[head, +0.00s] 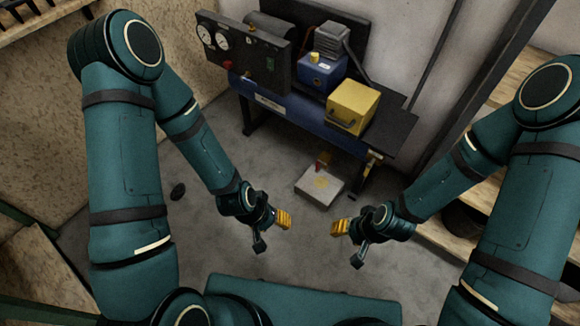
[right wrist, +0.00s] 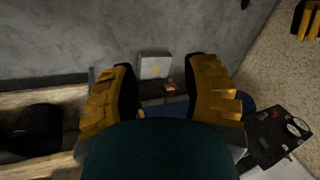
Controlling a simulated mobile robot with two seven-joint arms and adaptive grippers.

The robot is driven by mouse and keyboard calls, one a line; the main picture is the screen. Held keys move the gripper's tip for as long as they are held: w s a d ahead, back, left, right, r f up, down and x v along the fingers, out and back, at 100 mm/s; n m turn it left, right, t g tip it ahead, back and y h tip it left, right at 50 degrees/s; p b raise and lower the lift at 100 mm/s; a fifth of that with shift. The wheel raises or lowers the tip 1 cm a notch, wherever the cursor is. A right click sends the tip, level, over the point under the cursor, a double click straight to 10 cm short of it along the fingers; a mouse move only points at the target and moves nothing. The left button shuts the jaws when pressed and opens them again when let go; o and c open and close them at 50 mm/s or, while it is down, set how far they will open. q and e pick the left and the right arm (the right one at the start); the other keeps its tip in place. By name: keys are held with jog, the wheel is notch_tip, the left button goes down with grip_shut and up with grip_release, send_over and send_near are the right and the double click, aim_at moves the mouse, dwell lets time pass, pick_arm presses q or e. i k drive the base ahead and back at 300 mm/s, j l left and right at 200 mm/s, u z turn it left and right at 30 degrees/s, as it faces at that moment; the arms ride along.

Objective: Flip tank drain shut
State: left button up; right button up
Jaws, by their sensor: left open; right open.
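A small red part (head: 323,161), perhaps the drain lever, shows below the front of the blue compressor unit (head: 300,117), over a pale square tray (head: 314,196). It is too small to tell how the lever is turned. In the right wrist view the red part (right wrist: 170,87) and the tray (right wrist: 154,69) show between my fingers, beyond them. My left gripper (head: 273,231) is open and empty, in front and left of the tray. My right gripper (head: 346,243) is open and empty, in front and right of it. Neither touches anything.
A dark gauge panel (head: 243,52) stands at the unit's left end. A blue pump (head: 322,72) and a yellow box (head: 352,106) sit on top. Wooden shelving (head: 490,205) stands at the right. The floor before the tray is clear.

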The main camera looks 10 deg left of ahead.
aim_at(318, 166)
jog(key=i+j+u, duration=0.2)
jog(key=i+u, duration=0.15)
jog(key=i, duration=0.2)
jog(key=i+u, duration=0.4)
jog(key=i, duration=0.1)
